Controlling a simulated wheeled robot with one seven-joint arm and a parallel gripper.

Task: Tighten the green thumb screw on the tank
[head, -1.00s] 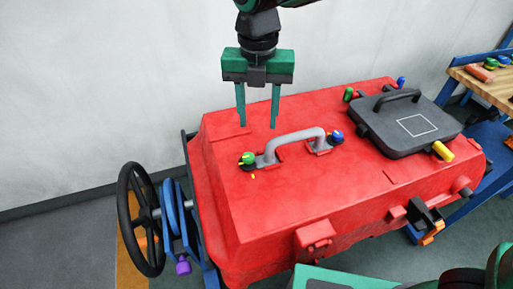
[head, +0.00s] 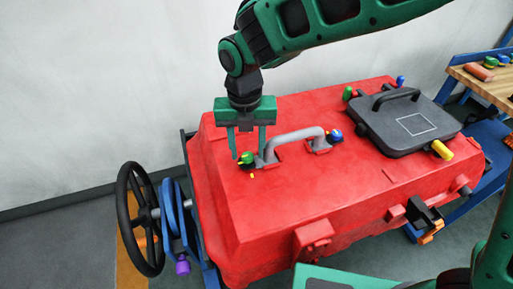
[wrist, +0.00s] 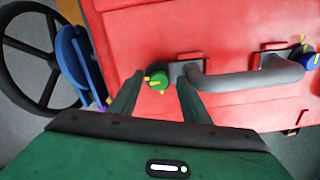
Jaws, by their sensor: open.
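The green thumb screw (head: 246,159) with yellow marks sits on top of the red tank (head: 330,190), at the left foot of the grey handle (head: 295,137). My gripper (head: 248,156) is open and points down at the screw. In the wrist view the green screw (wrist: 158,80) lies between and just beyond the two fingers of my gripper (wrist: 158,83), nearer the left one. I cannot tell whether a finger touches it. The right finger partly overlaps the near foot of the handle.
A blue thumb screw (head: 335,135) sits at the handle's right foot. A black lid (head: 405,135) with a yellow knob (head: 442,150) lies at right. A black handwheel (head: 140,220) stands left of the tank. The grey wall (head: 90,80) rises behind.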

